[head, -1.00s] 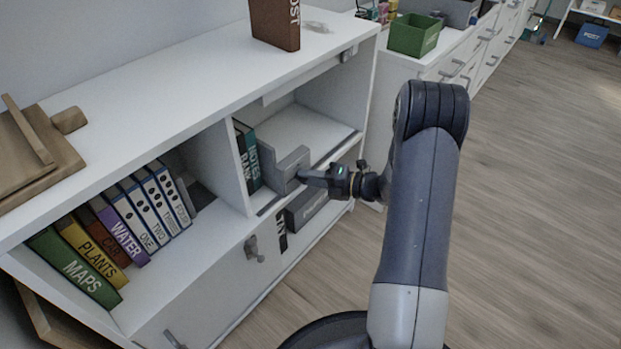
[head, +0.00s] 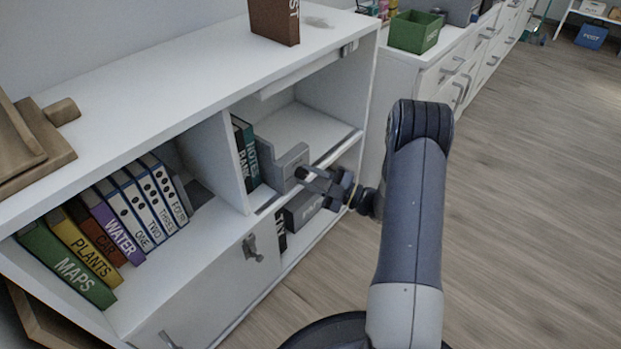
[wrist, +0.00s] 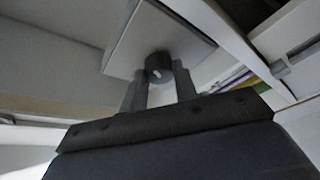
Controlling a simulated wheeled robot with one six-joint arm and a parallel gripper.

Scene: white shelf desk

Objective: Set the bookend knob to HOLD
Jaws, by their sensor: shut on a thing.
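The grey bookend (head: 283,168) stands on the right shelf bay, beside dark green books. In the wrist view the bookend (wrist: 140,40) is a pale block with a dark round knob (wrist: 158,66) on its face. The knob has a small white mark on its front. My gripper (head: 305,174) reaches the bookend's face from the right. In the wrist view its two fingers (wrist: 160,88) lie on either side of the knob, shut on it. No HOLD lettering can be read, and the fingers hide the knob's sides.
Two dark green books (head: 246,152) stand left of the bookend against the divider. A grey box (head: 304,208) sits on the shelf below. A brown box (head: 274,22) stands on the desk top. The floor (head: 520,200) at right is clear.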

